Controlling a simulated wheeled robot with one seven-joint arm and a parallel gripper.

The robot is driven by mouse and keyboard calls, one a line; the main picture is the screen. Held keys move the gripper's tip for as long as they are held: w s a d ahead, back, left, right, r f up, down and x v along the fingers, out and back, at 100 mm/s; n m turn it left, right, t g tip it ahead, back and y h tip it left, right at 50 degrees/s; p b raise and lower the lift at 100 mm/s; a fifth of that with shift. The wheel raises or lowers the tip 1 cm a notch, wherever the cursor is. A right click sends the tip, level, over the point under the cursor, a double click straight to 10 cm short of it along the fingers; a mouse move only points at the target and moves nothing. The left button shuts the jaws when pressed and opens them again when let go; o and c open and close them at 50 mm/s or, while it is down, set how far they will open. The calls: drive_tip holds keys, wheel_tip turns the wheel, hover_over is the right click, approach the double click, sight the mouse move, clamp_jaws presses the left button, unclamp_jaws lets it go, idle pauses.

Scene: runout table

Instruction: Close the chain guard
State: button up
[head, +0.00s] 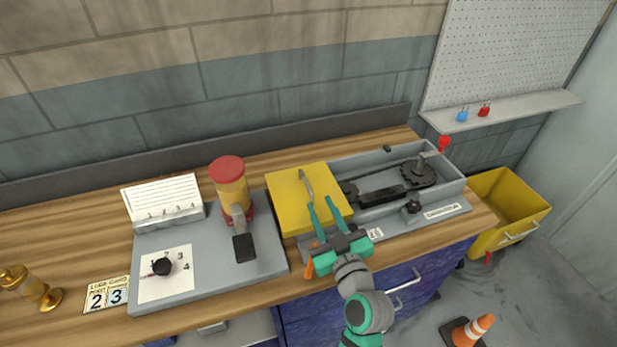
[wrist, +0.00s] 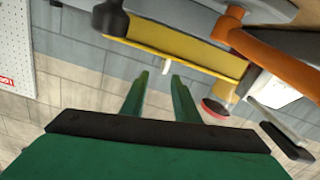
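The chain guard (head: 288,188) is a yellow box-like cover with a bar handle (head: 306,184) on its top. It sits over the left end of a grey trough (head: 455,187). To its right the chain bed and a dark sprocket (head: 418,174) lie uncovered. My gripper (head: 320,203) is at the guard's front right, its two green fingers spread with nothing between them. Whether a fingertip touches the guard is unclear.
A red-topped yellow canister (head: 230,180) stands left of the guard on a grey plate. An orange lever (head: 309,266) hangs at the table's front edge, beside my wrist. A black knob (head: 413,207) is on the trough's front. A yellow bin (head: 512,207) stands at right.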

sight(312, 196)
drive_tip(key=x, duration=0.7)
drive_tip(key=shift+w+a+f, duration=0.1)
drive_tip(key=shift+w+a, duration=0.05)
drive_tip(key=shift+a, duration=0.35)
drive_tip(key=shift+x, duration=0.9)
clamp_jaws()
